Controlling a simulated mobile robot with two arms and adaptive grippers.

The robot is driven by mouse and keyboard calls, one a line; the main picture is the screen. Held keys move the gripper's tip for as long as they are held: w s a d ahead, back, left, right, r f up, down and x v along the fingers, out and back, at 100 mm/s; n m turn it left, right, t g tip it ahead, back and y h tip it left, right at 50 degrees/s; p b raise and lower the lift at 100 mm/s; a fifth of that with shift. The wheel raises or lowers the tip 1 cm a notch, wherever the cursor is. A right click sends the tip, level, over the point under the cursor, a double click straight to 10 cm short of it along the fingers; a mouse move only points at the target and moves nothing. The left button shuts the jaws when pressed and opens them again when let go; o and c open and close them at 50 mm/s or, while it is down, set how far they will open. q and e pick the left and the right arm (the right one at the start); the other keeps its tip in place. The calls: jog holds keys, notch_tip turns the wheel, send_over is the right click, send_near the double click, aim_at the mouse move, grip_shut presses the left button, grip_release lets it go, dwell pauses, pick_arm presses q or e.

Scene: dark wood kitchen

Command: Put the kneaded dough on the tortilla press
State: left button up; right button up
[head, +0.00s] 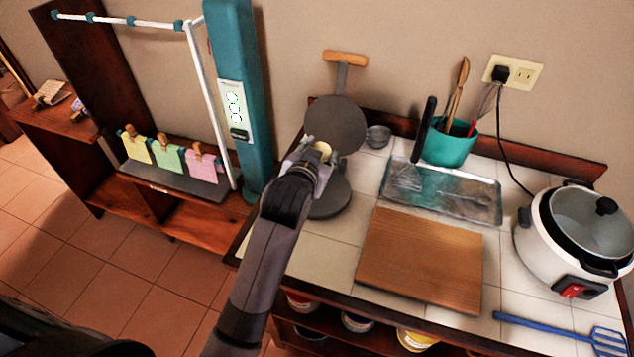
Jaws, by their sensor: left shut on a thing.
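The tortilla press (336,112) stands open at the back left of the tiled counter. Its round dark upper plate is raised, with a wooden-ended handle (345,58) above it, and its round lower plate (330,203) lies below. My left gripper (318,154) is shut on the pale yellow dough (323,148), in front of the press in this view. The gripper and arm hide part of the lower plate and the hinge area. Only a small part of the dough shows, and I cannot tell its height above the lower plate. My right gripper is not in view.
A wooden board (421,262) lies right of the press. Behind it are a metal tray (470,198), a small metal cup (378,136) and a teal utensil holder (450,148). A rice cooker (545,240) and blue spatula (545,326) are at right. A teal column (236,60) stands left.

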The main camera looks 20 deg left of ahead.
pick_arm(q)
jog(key=f, duration=0.5)
jog(key=shift+w+a+f, duration=0.1)
jog(key=shift+a+f, duration=0.2)
jog(key=shift+d+f, duration=0.1)
jog(key=shift+f, duration=0.45)
notch_tip(320, 180, down, 3)
jog(key=shift+f, duration=0.5)
jog(key=o, duration=1.1)
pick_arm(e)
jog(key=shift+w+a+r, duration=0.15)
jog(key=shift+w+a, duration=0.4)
